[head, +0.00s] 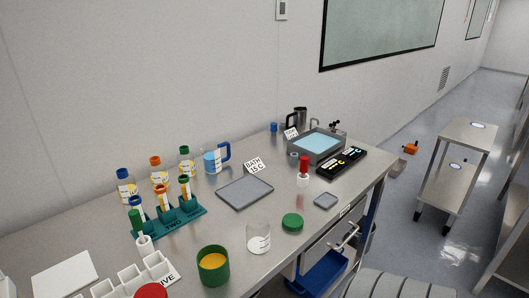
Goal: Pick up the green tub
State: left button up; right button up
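The green tub (214,279) stands upright and open on the steel bench near its front edge, at the lower middle of the head view. Yellow-orange contents show inside it. A round green lid (292,222) lies flat on the bench to the right of the tub, apart from it. A clear glass beaker (259,238) with something white in the bottom stands between them. Neither of my grippers shows in the head view.
A green rack (183,226) labelled TWO and a white compartment tray (132,281) stand left of the tub. A red lid (151,291) is close by at the bottom edge. A grey mat (245,192) lies behind. A blue bin (321,272) sits below the bench's front.

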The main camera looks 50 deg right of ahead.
aim_at(213, 260)
jog(key=z, duration=1.65)
